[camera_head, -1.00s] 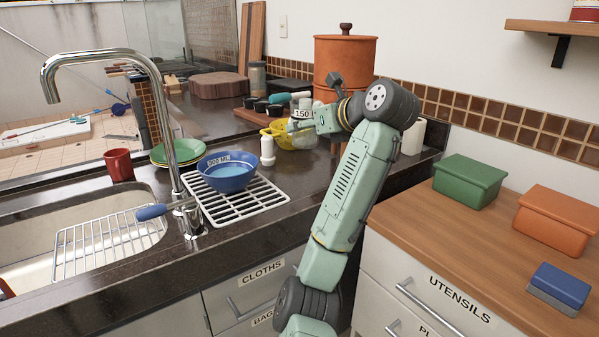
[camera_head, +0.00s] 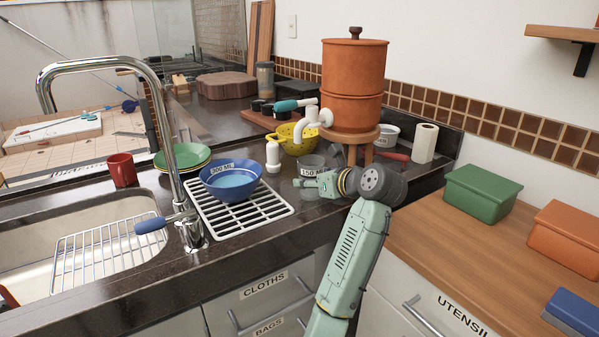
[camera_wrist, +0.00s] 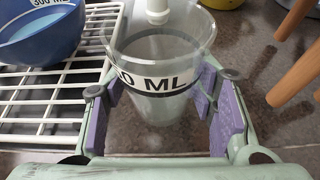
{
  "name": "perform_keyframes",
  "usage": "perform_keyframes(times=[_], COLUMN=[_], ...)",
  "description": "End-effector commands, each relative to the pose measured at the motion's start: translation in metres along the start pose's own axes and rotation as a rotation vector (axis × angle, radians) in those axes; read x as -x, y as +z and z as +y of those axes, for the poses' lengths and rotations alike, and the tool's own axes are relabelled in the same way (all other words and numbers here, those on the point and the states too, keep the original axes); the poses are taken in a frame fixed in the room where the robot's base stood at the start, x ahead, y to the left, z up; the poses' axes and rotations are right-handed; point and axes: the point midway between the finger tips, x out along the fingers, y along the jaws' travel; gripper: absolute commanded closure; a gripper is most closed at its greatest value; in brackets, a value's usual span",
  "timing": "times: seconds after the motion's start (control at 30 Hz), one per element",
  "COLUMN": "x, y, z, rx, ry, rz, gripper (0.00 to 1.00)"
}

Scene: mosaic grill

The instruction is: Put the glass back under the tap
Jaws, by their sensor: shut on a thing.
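The clear glass (camera_head: 311,163) carries a white "150 ML" band and stands about upright in my gripper (camera_head: 315,182). In the wrist view the glass (camera_wrist: 160,50) sits between the two purple-padded fingers of my gripper (camera_wrist: 162,85), which is shut on it; it looks empty. The white tap (camera_head: 312,119) sticks out of the orange clay water filter (camera_head: 352,75), with its spout pointing down. The glass is low, in front of and below the spout. I cannot tell whether its base touches the counter.
The filter rests on a wooden stool (camera_head: 351,137). A blue bowl (camera_head: 230,181) sits on the white rack (camera_head: 262,203) left of the glass. A white bottle (camera_head: 273,157) and a yellow colander (camera_head: 290,137) stand behind. A paper roll (camera_head: 424,143) is at right.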

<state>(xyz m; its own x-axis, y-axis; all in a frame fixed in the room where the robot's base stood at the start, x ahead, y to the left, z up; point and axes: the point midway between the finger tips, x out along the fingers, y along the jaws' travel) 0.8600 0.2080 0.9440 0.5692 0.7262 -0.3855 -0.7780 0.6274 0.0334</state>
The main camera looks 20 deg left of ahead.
Motion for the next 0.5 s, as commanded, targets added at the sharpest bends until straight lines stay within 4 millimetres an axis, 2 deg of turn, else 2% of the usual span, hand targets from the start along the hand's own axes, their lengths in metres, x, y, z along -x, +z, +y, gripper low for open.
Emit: perform_keyframes(times=[0.1,0.27,0.43,0.5], x=[-0.013,-0.024,-0.051,-0.059], y=[0.008,0.013,0.025,0.024], z=[0.000,0.001,0.001,0.001], rx=[-0.001,0.000,0.000,-0.001], ry=[0.000,0.001,0.001,0.000], rz=[0.000,0.000,0.001,0.003], gripper=[0.89,0.89,0.89,0.89])
